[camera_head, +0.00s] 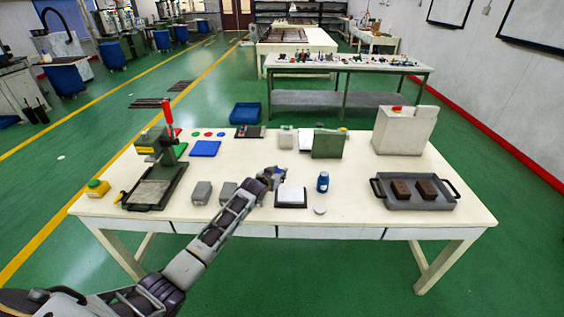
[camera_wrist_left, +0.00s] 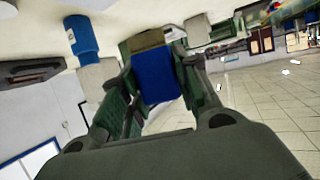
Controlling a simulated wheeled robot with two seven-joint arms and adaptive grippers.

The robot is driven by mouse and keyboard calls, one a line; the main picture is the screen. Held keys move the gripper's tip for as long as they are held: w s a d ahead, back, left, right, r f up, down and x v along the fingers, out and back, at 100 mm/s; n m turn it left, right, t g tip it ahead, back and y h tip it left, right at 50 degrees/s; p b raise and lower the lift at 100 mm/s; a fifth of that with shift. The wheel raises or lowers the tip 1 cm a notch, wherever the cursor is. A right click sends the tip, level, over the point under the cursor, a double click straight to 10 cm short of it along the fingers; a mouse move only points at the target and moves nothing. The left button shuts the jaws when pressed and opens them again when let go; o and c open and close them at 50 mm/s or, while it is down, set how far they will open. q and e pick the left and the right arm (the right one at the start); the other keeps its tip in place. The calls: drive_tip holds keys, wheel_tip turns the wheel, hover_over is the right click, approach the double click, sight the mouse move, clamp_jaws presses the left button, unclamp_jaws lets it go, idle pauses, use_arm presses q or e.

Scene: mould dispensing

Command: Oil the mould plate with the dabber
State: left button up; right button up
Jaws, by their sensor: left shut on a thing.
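My left gripper (camera_head: 272,178) is over the middle of the table, just behind and left of a flat plate with a pale top and dark edge (camera_head: 291,196). I cannot tell for certain whether this is the mould plate. In the left wrist view, the gripper (camera_wrist_left: 155,85) is shut on a blue block-like piece (camera_wrist_left: 157,78), which appears to be the dabber. A tan part (camera_wrist_left: 142,41) shows at its far end. Whether it touches anything is hidden. My right gripper is not in view.
A blue bottle (camera_head: 322,182) and round white lid (camera_head: 320,210) stand right of the plate. Two grey blocks (camera_head: 201,193) and a press (camera_head: 157,150) are left. A tray (camera_head: 400,203) with two brown blocks is right. Table between bottle and tray is clear.

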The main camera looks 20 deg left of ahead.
use_arm(q)
drive_tip(key=shift+s+f, duration=0.15)
drive_tip(key=shift+f, duration=0.45)
drive_tip(key=shift+r, duration=0.1)
drive_tip(key=shift+n+y, duration=0.3)
drive_tip(key=shift+y, duration=0.1)
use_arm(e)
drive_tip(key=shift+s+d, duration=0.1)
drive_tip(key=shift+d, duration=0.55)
use_arm(q)
drive_tip(key=shift+a, duration=0.1)
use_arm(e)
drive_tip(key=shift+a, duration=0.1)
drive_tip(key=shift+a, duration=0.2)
